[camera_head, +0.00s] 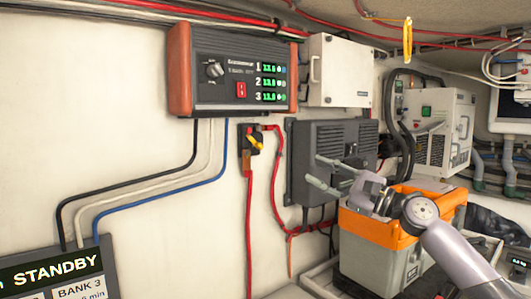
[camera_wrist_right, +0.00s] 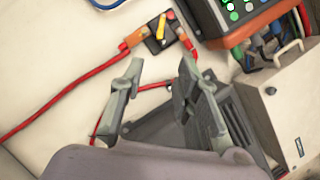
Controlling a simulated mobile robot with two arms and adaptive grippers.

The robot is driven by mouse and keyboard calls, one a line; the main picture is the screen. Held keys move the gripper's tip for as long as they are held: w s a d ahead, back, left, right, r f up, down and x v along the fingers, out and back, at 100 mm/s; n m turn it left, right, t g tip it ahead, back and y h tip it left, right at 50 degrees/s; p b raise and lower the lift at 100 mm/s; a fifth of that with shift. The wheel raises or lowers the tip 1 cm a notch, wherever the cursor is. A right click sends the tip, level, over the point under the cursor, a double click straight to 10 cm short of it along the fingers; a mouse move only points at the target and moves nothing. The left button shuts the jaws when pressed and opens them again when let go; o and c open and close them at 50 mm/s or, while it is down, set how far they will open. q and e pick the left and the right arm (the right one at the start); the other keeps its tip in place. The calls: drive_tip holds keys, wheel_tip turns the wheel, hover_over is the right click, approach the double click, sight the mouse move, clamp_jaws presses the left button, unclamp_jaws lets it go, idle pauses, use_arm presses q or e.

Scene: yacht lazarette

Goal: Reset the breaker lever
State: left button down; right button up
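The breaker (camera_head: 250,138) is a small black block on the white wall with a yellow lever (camera_head: 255,143) and red cables at its terminals. In the right wrist view the breaker (camera_wrist_right: 152,46) is at the top, with its yellow lever (camera_wrist_right: 162,27) and orange terminal ends. My right gripper (camera_head: 313,170) is open and empty, in front of the dark finned box, right of and slightly lower than the breaker. In the right wrist view my gripper's fingertips (camera_wrist_right: 161,68) are apart, pointing up toward the breaker without touching it. My left gripper is not in view.
A battery monitor (camera_head: 240,70) with orange ends is above the breaker. A dark finned box (camera_head: 332,150) and white box (camera_head: 338,70) are on the wall. An orange-and-grey case (camera_head: 375,262) stands under my right arm. A STANDBY panel (camera_head: 55,275) is lower left.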

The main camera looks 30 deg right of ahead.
sight(261, 146)
drive_tip(key=p+x, duration=1)
drive_tip(key=x, duration=0.5)
drive_tip(key=shift+w+a+r, duration=0.1)
drive_tip(key=shift+w+r, duration=0.15)
drive_tip(key=shift+r, duration=0.05)
drive_tip(key=shift+w+a+p, duration=0.25)
drive_tip(key=shift+w+p, duration=0.2)
drive_tip(key=shift+w, duration=0.1)
drive_tip(key=shift+c, duration=0.4)
clamp_jaws()
